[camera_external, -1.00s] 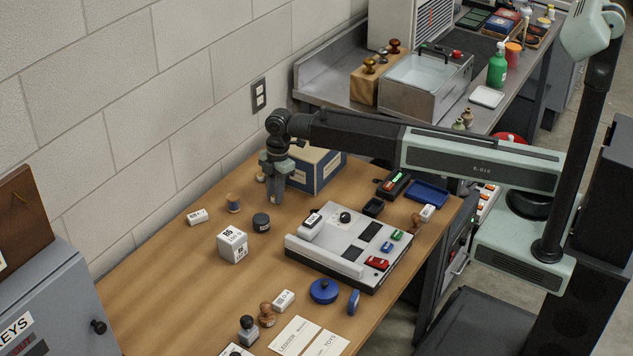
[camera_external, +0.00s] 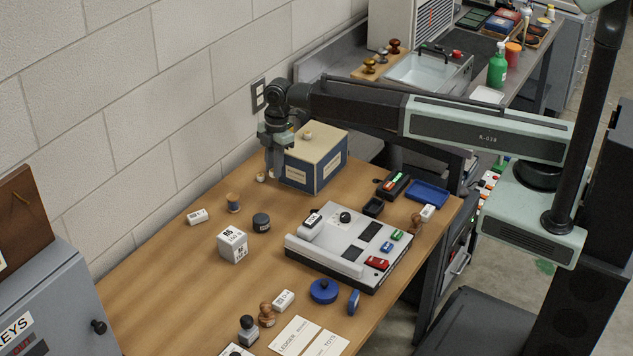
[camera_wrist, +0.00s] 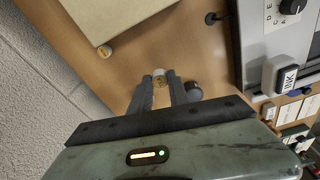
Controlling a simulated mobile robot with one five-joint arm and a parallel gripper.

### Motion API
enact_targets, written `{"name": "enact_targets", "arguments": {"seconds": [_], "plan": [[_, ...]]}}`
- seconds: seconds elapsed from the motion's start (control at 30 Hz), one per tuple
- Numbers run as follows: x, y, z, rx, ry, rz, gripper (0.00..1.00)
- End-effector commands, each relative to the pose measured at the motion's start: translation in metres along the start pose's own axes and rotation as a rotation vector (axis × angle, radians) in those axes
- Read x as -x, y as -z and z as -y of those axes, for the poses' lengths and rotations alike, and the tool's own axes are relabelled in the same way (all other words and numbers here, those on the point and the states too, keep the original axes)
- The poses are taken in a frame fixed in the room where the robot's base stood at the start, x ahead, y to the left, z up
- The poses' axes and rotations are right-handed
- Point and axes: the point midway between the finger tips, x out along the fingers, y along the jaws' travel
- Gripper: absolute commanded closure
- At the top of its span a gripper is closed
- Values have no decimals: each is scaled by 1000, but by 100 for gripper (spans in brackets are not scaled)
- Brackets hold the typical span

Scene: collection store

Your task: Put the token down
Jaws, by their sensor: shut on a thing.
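My gripper (camera_external: 276,173) hangs pointing down in front of the blue and cream box, on its wall side. In the wrist view my gripper (camera_wrist: 160,77) is shut on a small pale round token (camera_wrist: 160,83) between its fingertips. The external view does not show the held token clearly. Another small pale round piece (camera_external: 307,135) sits on top of the box (camera_external: 328,173).
The wall (camera_external: 160,120) is close behind my gripper. Bare tabletop (camera_external: 165,275) lies at the front left.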

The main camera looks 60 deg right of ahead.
Motion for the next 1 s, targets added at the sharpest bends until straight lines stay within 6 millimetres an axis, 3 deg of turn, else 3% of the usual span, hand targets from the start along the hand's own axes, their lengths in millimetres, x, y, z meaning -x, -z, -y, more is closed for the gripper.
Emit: {"name": "enact_targets", "arguments": {"seconds": [0.13,0.23,0.5,0.63,0.83,1.0], "plan": [[6,-3,0,-12,-1,0,100],[24,-21,0,-77,-8,1,100],[106,-117,2,-467,-47,-1,100],[130,-152,6,-623,-62,-4,100],[137,-171,7,-710,-70,-7,100],[120,-173,6,-709,-70,-6,100]]}}
